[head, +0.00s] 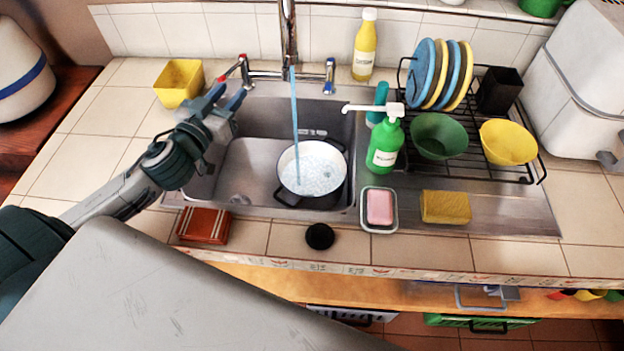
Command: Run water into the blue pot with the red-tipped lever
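The pot (335,151) stands upright in the sink basin, with a pale inside, a dark rim and dark handles. Its outside is mostly hidden, so I cannot confirm that it is blue. A stream of water (295,115) falls from the tap spout (289,35) into the pot, and rippling water shows inside it. The red-tipped lever (244,69) is at the left end of the tap; a blue-tipped lever (329,75) is at the right end. My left gripper (227,92) is just below and left of the red-tipped lever, its fingers apart and empty. My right gripper is out of view.
A yellow square tub (180,83) stands left of the sink (262,103). A dish rack (535,165) holds plates and bowls. A black stopper (320,236) lies at the front.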

